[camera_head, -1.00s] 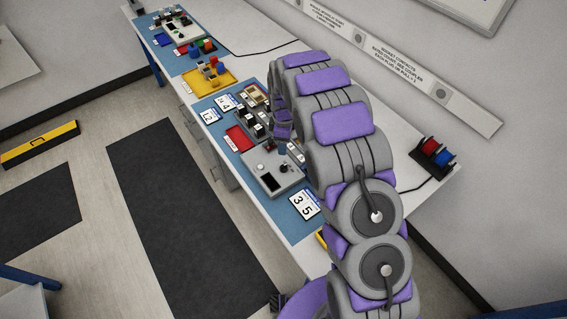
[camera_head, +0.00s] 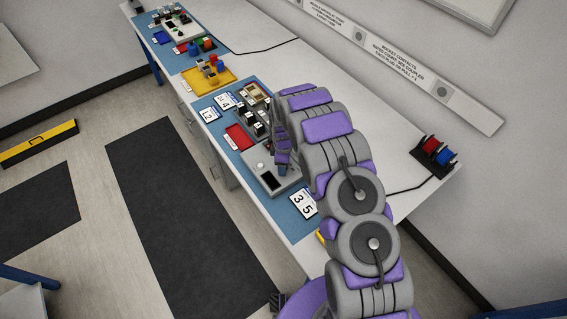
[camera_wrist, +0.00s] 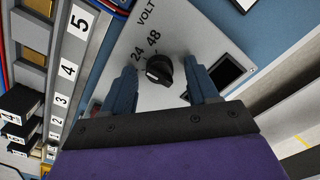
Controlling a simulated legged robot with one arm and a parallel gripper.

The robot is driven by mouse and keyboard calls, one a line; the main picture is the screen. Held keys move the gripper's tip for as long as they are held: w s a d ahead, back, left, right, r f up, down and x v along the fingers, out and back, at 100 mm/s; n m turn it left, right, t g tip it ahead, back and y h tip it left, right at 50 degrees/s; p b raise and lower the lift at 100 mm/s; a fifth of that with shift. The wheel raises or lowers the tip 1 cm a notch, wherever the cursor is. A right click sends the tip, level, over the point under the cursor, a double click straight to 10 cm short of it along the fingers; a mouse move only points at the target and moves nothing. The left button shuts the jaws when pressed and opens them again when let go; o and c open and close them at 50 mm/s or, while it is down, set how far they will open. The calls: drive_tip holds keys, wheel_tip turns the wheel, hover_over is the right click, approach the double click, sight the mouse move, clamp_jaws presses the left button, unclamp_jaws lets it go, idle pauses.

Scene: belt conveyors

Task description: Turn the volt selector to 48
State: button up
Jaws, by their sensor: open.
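The volt selector (camera_wrist: 159,70) is a black round knob on a light grey panel (camera_wrist: 190,30) in the wrist view. The marks 24 and 48 are printed beside it under the word VOLT. Its white pointer line is small, and I cannot tell which mark it faces. My gripper (camera_wrist: 165,82) is open, with one blue finger on each side of the knob and a gap to each. In the head view the grey box (camera_head: 280,186) carrying the panel sits on the bench, and my gripper (camera_head: 284,165) is over it, hiding the knob.
A dark screen (camera_wrist: 226,72) is beside the right finger. In the head view, a red tray (camera_head: 239,137) and black blocks stand just beyond the box. A number card (camera_head: 302,203) lies nearer. Red and blue spools (camera_head: 437,151) stand at the bench's right.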

drive_tip(key=shift+r, duration=0.1)
drive_tip(key=c, duration=1)
drive_tip(key=shift+c, duration=0.2)
drive_tip(key=shift+m, duration=0.3)
drive_tip(key=m, duration=0.4)
drive_tip(key=shift+w+m, duration=0.1)
drive_tip(key=shift+m, duration=2)
drive_tip(key=o, duration=1)
